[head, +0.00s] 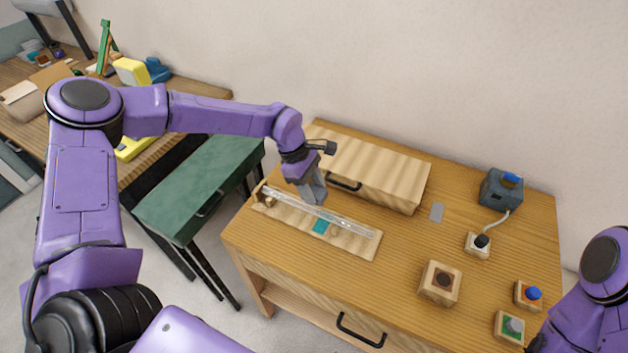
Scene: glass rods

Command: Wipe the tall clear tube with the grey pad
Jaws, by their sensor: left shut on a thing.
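The clear tube (345,219) lies lengthwise along a long wooden tray (362,246) at the left front of the table. My left gripper (316,200) reaches down from above, its grey fingers shut on the tube left of its middle. I cannot tell whether the tube rests on the tray or is slightly lifted. A flat grey pad (437,212) lies on the table to the right of the wooden box, apart from the gripper. My right arm shows at the lower right, but its gripper is out of view.
A wooden box with a black handle (385,165) stands just behind the tray. A teal patch (320,226) is on the tray.

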